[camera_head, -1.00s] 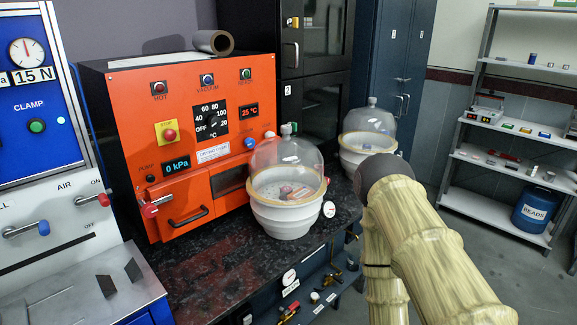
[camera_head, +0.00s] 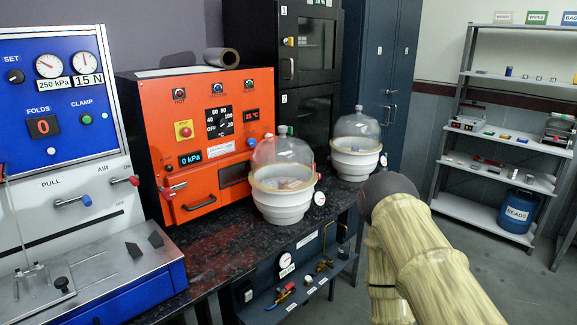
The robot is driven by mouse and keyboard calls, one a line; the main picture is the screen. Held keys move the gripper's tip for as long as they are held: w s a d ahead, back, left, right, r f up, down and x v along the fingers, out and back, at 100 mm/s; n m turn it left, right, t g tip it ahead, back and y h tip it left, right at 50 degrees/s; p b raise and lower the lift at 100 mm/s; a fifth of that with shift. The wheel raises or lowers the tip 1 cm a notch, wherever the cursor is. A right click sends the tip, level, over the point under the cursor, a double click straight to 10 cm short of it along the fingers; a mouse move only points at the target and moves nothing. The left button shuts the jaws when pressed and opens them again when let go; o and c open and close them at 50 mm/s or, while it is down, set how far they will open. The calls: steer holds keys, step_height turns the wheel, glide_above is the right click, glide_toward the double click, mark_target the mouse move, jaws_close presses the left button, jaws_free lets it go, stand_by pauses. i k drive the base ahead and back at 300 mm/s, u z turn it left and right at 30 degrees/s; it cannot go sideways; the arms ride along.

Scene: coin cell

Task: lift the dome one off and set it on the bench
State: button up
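A clear dome lid (camera_head: 280,158) with a knob on top sits on a white bowl (camera_head: 283,208) on the dark speckled bench (camera_head: 232,240), in front of the orange oven. Small items show faintly inside through the dome. A second clear dome (camera_head: 357,125) sits on another white bowl (camera_head: 354,164) farther back and to the right, near the bench's far end. Both domes are closed on their bowls. My arm shows at the right, in front of the bench's right end. My gripper is not in view.
A blue machine (camera_head: 62,95) stands at the left. Small gauges (camera_head: 319,198) stick out beside the bowls. Bare bench lies left of the near bowl. Shelves (camera_head: 500,140) stand at the right.

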mark_target(282, 163)
steer(key=u, duration=0.1)
steer(key=k, duration=0.45)
steer(key=z, duration=0.75)
steer(key=i, duration=1.3)
steer(key=u, duration=0.65)
